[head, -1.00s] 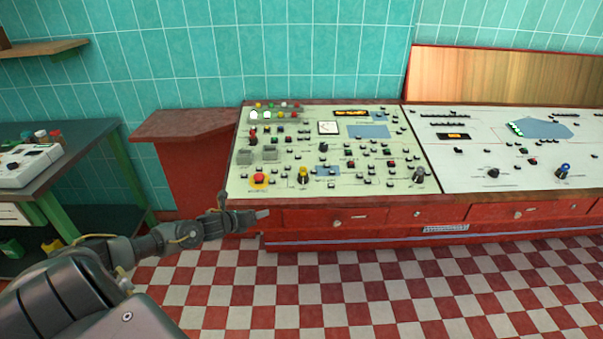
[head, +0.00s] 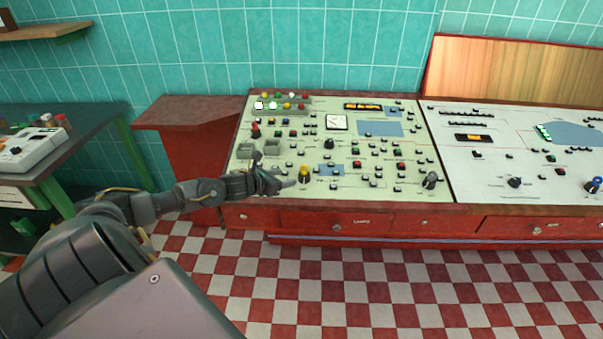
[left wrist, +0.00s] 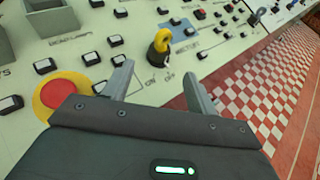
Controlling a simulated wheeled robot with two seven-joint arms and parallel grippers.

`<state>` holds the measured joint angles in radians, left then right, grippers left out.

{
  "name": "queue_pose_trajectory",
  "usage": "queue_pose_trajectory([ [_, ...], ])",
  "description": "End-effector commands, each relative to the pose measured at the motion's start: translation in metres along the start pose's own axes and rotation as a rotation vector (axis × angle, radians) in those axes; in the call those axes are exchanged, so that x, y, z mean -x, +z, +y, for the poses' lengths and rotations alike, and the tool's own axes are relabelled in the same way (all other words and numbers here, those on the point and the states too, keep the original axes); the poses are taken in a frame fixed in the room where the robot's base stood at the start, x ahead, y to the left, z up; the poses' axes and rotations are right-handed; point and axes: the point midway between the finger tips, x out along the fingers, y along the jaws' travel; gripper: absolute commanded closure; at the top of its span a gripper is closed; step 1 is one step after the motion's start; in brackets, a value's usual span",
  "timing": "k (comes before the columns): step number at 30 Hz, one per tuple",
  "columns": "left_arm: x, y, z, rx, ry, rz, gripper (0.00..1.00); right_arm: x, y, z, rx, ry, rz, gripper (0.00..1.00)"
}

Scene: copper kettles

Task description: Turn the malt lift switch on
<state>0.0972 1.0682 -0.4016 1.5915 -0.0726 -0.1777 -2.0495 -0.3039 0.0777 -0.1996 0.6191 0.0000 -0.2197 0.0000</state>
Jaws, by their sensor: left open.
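A rotary switch with a yellow handle on a black base (head: 304,172) stands near the front edge of the left control panel (head: 240,170). In the left wrist view the yellow switch (left wrist: 160,42) has ON and OFF printed beside its base. I cannot read any malt lift label. My left gripper (head: 276,172) is over the panel's front left part, just left of the yellow switch. In the left wrist view its two fingers (left wrist: 157,72) are apart and empty, with the switch ahead between their tips, not visibly touched. My right gripper is not in view.
A red button on a yellow ring (left wrist: 67,94) sits close by the left finger. Several small push buttons surround the switch. A grey-handled switch (head: 431,179) and a blue one (head: 594,185) stand farther right. Red drawers (head: 345,223) run below; checkered floor lies in front.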

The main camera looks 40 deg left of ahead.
Motion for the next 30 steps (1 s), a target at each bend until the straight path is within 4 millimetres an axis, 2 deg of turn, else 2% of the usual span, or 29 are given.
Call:
queue_pose_trajectory([
  [2, -0.013, 0.004, -0.001, 0.006, 0.0, -0.005, 0.42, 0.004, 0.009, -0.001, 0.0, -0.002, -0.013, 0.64],
  [5, -0.033, 0.004, 0.0, 0.008, 0.002, -0.005, 0.42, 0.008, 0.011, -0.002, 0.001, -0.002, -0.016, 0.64],
  [9, -0.058, 0.002, 0.001, 0.008, 0.004, -0.003, 0.42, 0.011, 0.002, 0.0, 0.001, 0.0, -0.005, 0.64],
  [15, -0.083, 0.001, 0.002, 0.006, 0.005, -0.001, 0.42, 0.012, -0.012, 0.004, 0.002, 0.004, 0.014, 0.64],
  [21, -0.093, 0.0, 0.002, 0.004, 0.003, 0.0, 0.42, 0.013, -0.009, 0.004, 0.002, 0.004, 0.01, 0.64],
  [29, -0.094, 0.0, 0.001, 0.003, 0.002, 0.0, 0.42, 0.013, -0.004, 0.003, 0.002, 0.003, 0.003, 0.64],
  [30, -0.094, 0.0, 0.001, 0.003, 0.002, 0.0, 0.46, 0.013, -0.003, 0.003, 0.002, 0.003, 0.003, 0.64],
])
